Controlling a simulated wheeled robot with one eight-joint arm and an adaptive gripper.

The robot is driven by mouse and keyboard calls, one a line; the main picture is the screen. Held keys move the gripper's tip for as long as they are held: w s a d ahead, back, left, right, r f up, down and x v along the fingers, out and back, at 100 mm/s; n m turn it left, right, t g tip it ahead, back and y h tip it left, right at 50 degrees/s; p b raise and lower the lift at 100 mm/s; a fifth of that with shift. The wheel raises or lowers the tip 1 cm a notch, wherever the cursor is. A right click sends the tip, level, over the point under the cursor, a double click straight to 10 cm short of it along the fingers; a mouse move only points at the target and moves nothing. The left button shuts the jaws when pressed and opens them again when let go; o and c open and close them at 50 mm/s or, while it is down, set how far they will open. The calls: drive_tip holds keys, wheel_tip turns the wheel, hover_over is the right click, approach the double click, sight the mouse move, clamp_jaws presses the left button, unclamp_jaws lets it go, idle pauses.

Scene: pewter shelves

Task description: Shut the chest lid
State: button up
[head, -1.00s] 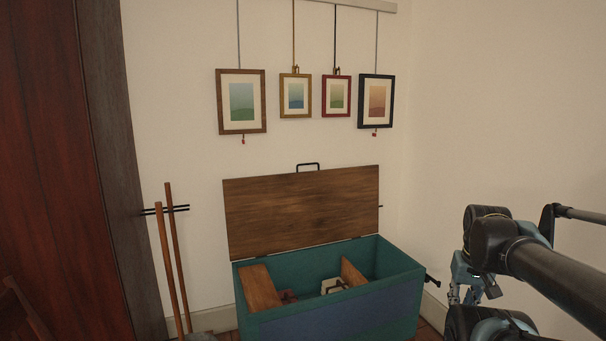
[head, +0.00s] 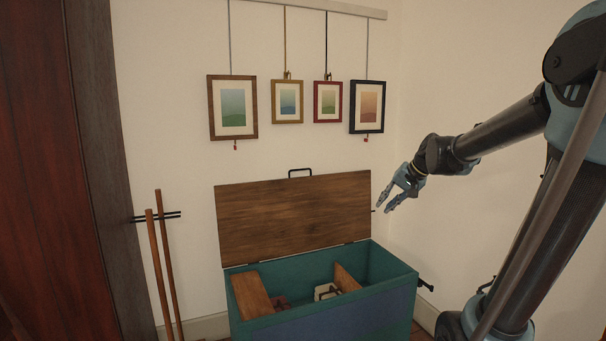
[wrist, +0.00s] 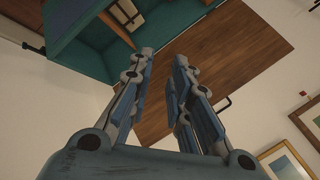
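The chest (head: 320,318) is teal with a blue front and stands against the back wall. Its brown wooden lid (head: 292,216) stands open, raised and leaning back near the wall, with a black handle (head: 300,172) on its top edge. In the wrist view the lid (wrist: 215,75) lies beyond my fingers, with its handle (wrist: 223,104) to their right and the teal chest (wrist: 80,35) at upper left. My gripper (head: 384,204) is right of the lid, near its right edge in the head view. Its fingers are apart with nothing between them.
Wooden dividers (head: 252,295) and a pale item (head: 326,292) are inside the chest. Several framed pictures (head: 287,101) hang above it. Two wooden poles (head: 167,265) stand in a wall rack at left, beside a dark cabinet (head: 95,150).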

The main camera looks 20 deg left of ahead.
drive_tip(key=w+a+r+m+t+y, duration=0.1)
drive_tip(key=w+a+r+y, duration=0.15)
drive_tip(key=w+a, duration=0.55)
drive_tip(key=w+a+r+m+y, duration=0.1)
drive_tip(key=w+a+r, duration=0.3)
drive_tip(key=w, duration=0.6)
drive_tip(key=w+a+f+m+y, duration=0.1)
drive_tip(key=w+a+f, duration=0.1)
drive_tip(key=w+a, duration=0.6)
drive_tip(key=w+a+f+m+t+y, duration=0.1)
drive_tip(key=w+a+f, duration=0.2)
drive_tip(key=w+a, duration=0.5)
drive_tip(key=w+a+f+m+y, duration=0.1)
drive_tip(key=w+a+f, duration=0.1)
drive_tip(key=w+a, duration=0.6)
drive_tip(key=shift+w+a+f+m+t+y, duration=0.1)
drive_tip(key=shift+a+m+t+y, duration=0.05)
drive_tip(key=shift+a, duration=1.15)
drive_tip(key=shift+w+a+f+m+t+y, duration=0.1)
drive_tip(key=shift+a+m+t, duration=0.05)
drive_tip(key=shift+a, duration=1.1)
drive_tip(key=shift+s+r, duration=0.1)
clamp_jaws()
